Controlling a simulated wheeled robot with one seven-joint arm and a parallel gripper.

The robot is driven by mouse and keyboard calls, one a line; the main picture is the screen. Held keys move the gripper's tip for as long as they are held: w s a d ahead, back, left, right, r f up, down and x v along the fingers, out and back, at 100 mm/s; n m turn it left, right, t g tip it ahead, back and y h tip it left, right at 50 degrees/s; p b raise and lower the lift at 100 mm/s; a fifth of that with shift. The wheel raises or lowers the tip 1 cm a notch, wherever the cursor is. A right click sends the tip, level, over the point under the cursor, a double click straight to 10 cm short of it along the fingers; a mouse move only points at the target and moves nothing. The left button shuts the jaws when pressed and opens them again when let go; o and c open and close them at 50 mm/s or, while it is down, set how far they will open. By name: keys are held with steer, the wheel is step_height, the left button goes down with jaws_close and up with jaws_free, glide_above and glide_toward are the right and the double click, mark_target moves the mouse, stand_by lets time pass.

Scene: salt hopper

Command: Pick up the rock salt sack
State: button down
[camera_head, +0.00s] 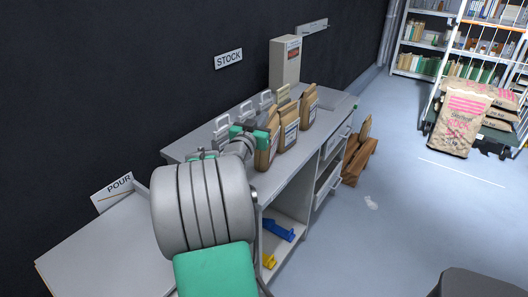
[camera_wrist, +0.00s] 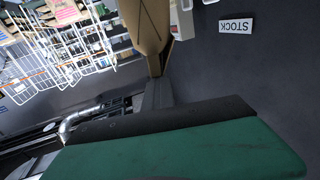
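Several brown paper sacks with pale labels stand upright on the grey counter (camera_head: 292,185). The nearest sack (camera_head: 264,155) is partly behind my gripper, the middle sack (camera_head: 289,136) and the far sack (camera_head: 309,108) stand beyond it. Their labels are too small to read, so I cannot tell which is rock salt. My gripper (camera_head: 252,133), with green parts, is over the counter close to the nearest sack. In the wrist view a large green and black part of my gripper fills the bottom, and a brown sack (camera_wrist: 147,25) shows beyond it at the top. Whether the fingers are open is not clear.
White handled containers (camera_head: 221,130) line the back of the counter by the wall. A tall box (camera_head: 285,63) stands at its far end. Large printed sacks (camera_head: 463,122) lean on a cart at right. Wooden pieces (camera_head: 360,160) are beside the counter. The floor between is mostly clear.

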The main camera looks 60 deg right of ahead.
step_height(320, 180, down, 2)
steer(key=shift+s, duration=0.1)
steer(key=shift+d+r, duration=0.1)
steer(key=shift+r, duration=1.05)
steer(key=s+a+r, duration=0.6)
steer(key=a+r, duration=0.4)
steer(key=a, duration=0.2)
steer(key=shift+a+r+b, duration=0.3)
steer(key=shift+r+b, duration=0.05)
steer(key=shift+b, duration=0.05)
steer(key=c, duration=2.2)
jaws_free()
steer(key=shift+c, duration=2.2)
jaws_free()
steer(key=shift+r, duration=0.1)
